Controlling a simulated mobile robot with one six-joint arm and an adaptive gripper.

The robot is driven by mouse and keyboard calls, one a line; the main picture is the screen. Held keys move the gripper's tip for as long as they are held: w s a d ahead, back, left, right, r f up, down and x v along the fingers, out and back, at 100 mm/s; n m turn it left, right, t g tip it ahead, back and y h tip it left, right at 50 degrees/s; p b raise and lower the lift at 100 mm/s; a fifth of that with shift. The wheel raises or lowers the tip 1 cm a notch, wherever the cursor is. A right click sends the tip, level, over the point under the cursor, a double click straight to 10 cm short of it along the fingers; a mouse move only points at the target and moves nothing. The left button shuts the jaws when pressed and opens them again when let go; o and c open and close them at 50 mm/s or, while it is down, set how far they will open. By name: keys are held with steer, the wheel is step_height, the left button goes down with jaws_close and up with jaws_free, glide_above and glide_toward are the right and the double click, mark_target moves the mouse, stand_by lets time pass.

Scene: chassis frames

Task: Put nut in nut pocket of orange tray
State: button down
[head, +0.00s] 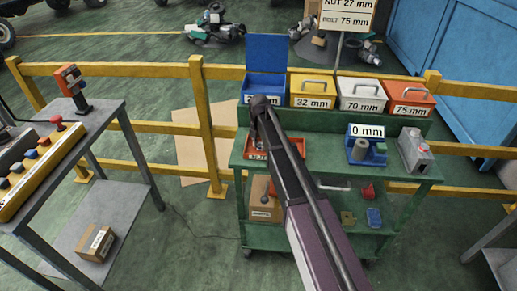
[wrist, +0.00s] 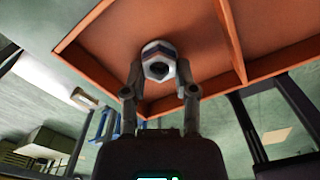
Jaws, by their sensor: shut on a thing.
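My gripper (wrist: 160,68) is shut on a silvery hex nut (wrist: 157,51), with a dark hole at its centre, between its fingertips in the wrist view. The nut shows against the floor of the orange tray (wrist: 265,50), in the larger part left of a divider wall. I cannot tell whether it touches the tray. In the head view the orange tray (head: 301,145) sits at the left of the green cart's upper shelf. My arm covers much of it and hides the nut there.
Blue, yellow (head: 312,91), white (head: 358,93) and orange-red (head: 407,98) boxes stand on the raised back shelf; the blue box (head: 264,88) has its lid up. A yellow railing (head: 197,100) runs behind.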

mark_target(259, 145)
steer(key=shift+f, duration=0.25)
steer(key=shift+c, duration=2)
jaws_free()
steer(key=shift+r, duration=0.15)
step_height(259, 145, up, 12)
steer(key=p, duration=1.2)
